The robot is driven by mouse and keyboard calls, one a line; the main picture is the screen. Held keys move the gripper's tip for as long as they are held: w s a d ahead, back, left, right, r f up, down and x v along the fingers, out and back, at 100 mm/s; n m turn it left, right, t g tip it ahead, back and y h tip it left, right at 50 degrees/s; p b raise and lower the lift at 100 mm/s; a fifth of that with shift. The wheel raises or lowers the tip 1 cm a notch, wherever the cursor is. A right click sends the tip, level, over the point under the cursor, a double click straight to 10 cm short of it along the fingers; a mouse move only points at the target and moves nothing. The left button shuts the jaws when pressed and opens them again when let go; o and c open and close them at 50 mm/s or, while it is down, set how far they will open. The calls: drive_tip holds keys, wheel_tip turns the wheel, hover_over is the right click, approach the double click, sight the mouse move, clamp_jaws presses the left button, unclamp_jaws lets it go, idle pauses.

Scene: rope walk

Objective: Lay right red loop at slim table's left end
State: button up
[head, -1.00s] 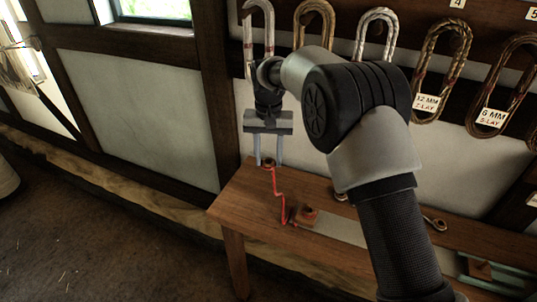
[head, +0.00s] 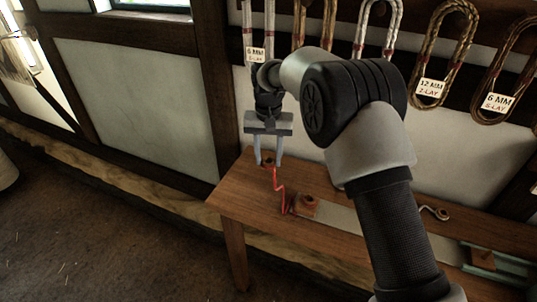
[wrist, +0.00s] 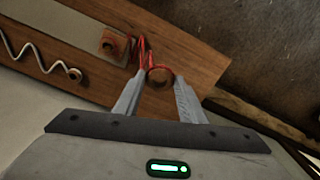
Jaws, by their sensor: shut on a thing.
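My gripper (head: 268,164) points down over the left end of the slim wooden table (head: 232,192). Its two fingers stand apart with the red loop (wrist: 160,68) spanning between their tips, held by them. The wrist view shows the gripper (wrist: 158,82) and a round brown knob (wrist: 158,78) between the fingers, beside the loop's arc. I cannot tell whether the loop lies around the knob or above it. The loop's red cord (head: 278,188) runs in a zigzag down to an orange-brown block with a knob (head: 305,204) on the table.
A grey strip (head: 342,218) runs along the table top to the right. Rope coils with tags (head: 432,86) hang on the wall behind. The floor (head: 120,235) at left is clear.

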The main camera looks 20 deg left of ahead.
drive_tip(key=shift+f+b, duration=4.75)
drive_tip(key=shift+f, duration=4.1)
drive_tip(key=o, duration=0.9)
wheel_tip(320, 180, up, 17)
drive_tip(key=p, duration=0.1)
drive_tip(key=shift+r+p, duration=0.2)
drive_tip(key=shift+p, duration=0.15)
